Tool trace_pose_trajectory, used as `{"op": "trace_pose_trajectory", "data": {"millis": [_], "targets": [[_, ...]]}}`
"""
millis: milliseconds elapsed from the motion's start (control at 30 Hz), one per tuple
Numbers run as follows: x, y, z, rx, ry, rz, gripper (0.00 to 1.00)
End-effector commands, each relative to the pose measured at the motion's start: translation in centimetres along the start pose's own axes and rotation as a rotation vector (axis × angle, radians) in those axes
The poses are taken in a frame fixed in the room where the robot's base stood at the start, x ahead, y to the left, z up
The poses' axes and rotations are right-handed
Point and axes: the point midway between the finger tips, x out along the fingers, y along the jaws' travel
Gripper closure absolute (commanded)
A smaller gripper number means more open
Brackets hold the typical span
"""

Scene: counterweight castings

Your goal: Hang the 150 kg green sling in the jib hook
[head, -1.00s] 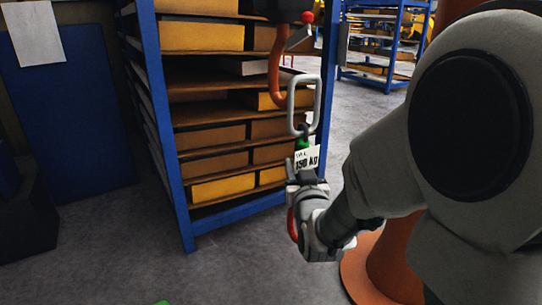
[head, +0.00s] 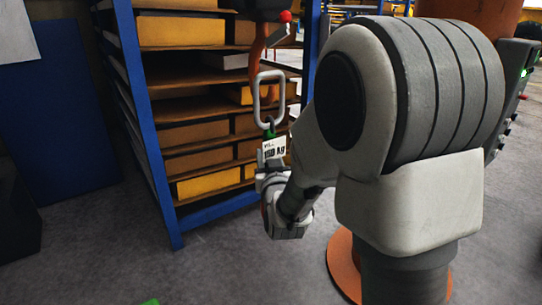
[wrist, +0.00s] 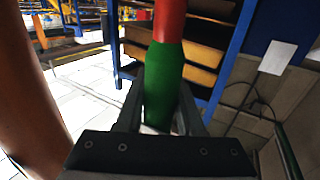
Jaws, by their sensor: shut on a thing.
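The sling has a grey oblong metal link (head: 282,95) at its top, a green part below it and a white tag (head: 273,149) reading 150 kg. My gripper (head: 271,176) is shut on the sling's green sleeve (wrist: 163,88), with a red part above it in the wrist view. The sling is held upright, link up. The orange jib hook (head: 256,48) hangs from a dark block with a red knob. The link overlaps the hook's lower part in the head view; I cannot tell whether the hook passes through it. The wrist view does not show the link.
A blue-framed shelf rack (head: 150,130) with yellow and brown boxes stands close behind the hook and sling. An orange round base (head: 343,266) is on the floor at right. A blue panel (head: 60,120) stands at left. Open floor lies in front of the rack.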

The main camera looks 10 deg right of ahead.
Motion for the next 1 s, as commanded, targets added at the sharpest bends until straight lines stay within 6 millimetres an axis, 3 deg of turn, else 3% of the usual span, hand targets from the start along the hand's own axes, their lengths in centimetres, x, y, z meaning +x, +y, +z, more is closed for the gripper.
{"op": "trace_pose_trajectory", "data": {"millis": [233, 1000], "targets": [[1.2, -0.6, -0.2, 0.001, 0.007, 0.000, 1.00], [2.2, -1.1, 3.3, 0.001, 0.009, 0.001, 1.00]]}}
